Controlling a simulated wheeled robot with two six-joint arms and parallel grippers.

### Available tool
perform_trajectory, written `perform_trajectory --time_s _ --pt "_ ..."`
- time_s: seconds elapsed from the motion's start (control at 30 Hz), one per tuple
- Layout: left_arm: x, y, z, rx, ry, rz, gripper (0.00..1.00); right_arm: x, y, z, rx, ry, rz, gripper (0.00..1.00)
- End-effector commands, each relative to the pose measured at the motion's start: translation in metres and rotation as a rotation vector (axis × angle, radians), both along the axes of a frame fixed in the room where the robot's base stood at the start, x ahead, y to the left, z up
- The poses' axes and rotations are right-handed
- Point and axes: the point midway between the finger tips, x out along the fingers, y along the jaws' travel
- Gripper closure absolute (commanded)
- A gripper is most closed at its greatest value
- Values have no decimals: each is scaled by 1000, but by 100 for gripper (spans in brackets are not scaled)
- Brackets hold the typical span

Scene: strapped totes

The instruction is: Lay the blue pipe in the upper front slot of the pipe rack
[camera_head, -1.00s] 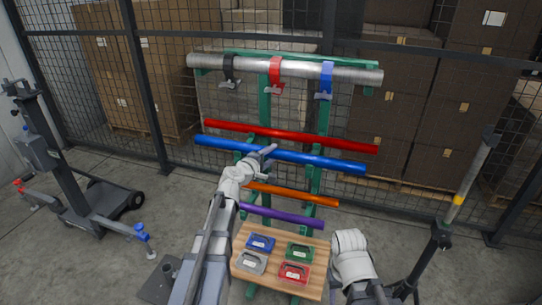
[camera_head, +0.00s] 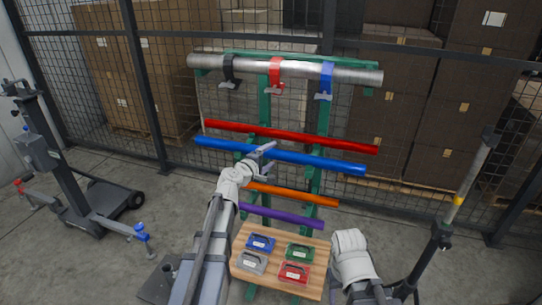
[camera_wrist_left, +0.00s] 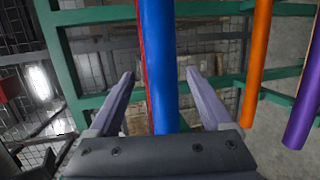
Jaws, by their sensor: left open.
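The blue pipe (camera_head: 310,160) lies across the green pipe rack (camera_head: 320,125), just in front of and below a red pipe (camera_head: 330,140). My left gripper (camera_head: 266,150) is at the middle of the blue pipe. In the left wrist view the blue pipe (camera_wrist_left: 158,70) runs between the two open fingers of my left gripper (camera_wrist_left: 161,85), with a gap on both sides. The red pipe shows as a thin strip beside it. My right arm shows at the lower right of the head view, but its gripper is not visible.
An orange pipe (camera_head: 292,194) and a purple pipe (camera_head: 280,216) lie lower on the rack. A grey pipe (camera_head: 300,68) is strapped on top. A wooden board (camera_head: 278,268) with several coloured cases is in front. Stands flank both sides; a mesh fence is behind.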

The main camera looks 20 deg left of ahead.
Motion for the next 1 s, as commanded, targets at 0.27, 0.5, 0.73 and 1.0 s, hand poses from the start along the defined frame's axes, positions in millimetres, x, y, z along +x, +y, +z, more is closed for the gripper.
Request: perform_trajectory --time_s 0.27,0.5,0.73,1.0 --pt "-42 10 9 0 0 2 16 0 0 9 0 0 0 50" --pt "-68 17 14 0 -1 1 16 0 0 14 0 0 0 50" --pt "-68 15 13 4 2 -5 16 0 0 14 0 0 0 50" --pt "-101 -91 -29 284 127 -332 16 0 0 18 0 0 0 50"
